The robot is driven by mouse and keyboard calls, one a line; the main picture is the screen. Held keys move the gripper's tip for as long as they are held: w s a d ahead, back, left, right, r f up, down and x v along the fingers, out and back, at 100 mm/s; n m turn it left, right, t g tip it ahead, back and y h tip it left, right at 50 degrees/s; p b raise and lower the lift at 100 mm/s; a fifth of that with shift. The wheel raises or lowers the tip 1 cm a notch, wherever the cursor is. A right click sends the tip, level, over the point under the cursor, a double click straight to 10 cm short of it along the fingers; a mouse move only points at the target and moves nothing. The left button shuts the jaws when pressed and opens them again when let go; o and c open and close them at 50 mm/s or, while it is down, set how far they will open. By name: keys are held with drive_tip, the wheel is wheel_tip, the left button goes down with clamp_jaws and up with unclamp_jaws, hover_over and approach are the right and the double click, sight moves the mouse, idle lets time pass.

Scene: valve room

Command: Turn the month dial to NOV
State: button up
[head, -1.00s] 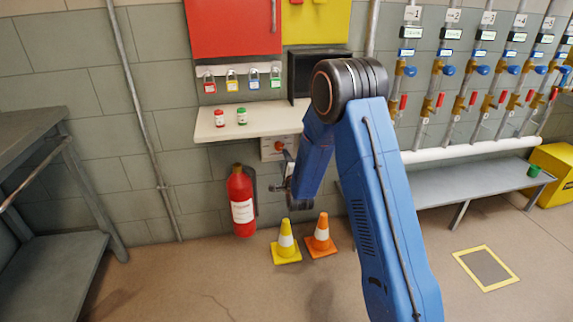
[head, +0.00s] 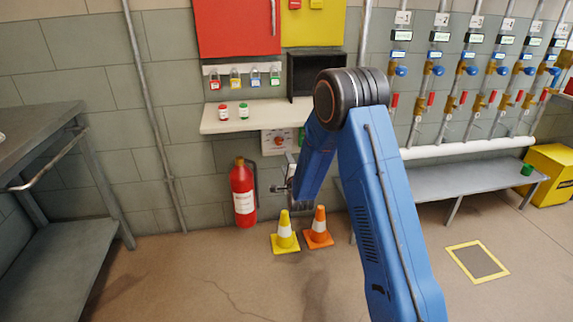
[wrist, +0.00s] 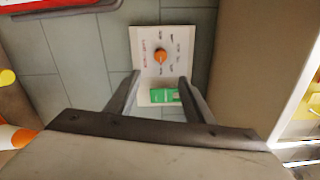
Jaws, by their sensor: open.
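The month dial is an orange knob (wrist: 161,55) on a white wall plate (wrist: 180,38), with small marks around it too blurred to read. Its pointing direction cannot be told. In the head view the dial plate (head: 268,149) sits on the wall under the shelf, its right part near my arm. A green block or label (wrist: 165,95) is at the plate's lower end. In the wrist view my gripper (wrist: 160,77) is open and empty, its fingertips either side of the plate's lower part, below the knob. No contact with the knob shows.
A white shelf (head: 210,121) with two small jars juts out above the dial. A yellow cone (head: 285,236) and an orange cone (head: 318,232) stand below. A grey bench (head: 470,177) is at right.

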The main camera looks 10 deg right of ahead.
drive_tip(key=shift+r, duration=0.1)
drive_tip(key=s+d+r+n+g, duration=0.25)
drive_tip(key=s+r+n, duration=0.25)
drive_tip(key=s+r, duration=0.45)
drive_tip(key=s+d+r+n+g, duration=0.2)
drive_tip(key=s+r+n+g, duration=0.3)
drive_tip(key=s, duration=0.7)
drive_tip(key=s+d+n+g, duration=0.1)
drive_tip(key=s+n, duration=0.2)
drive_tip(key=s, duration=1)
drive_tip(key=s+d+r+n+g, duration=0.1)
drive_tip(key=s+d+n+g, duration=0.1)
drive_tip(key=s, duration=1.2)
drive_tip(key=s+d+n+g, duration=0.1)
drive_tip(key=s+n, duration=0.4)
drive_tip(key=s, duration=0.8)
drive_tip(key=shift+s+d+r+g, duration=0.2)
drive_tip(key=shift+d+g, duration=0.1)
drive_tip(key=shift+g, duration=0.45)
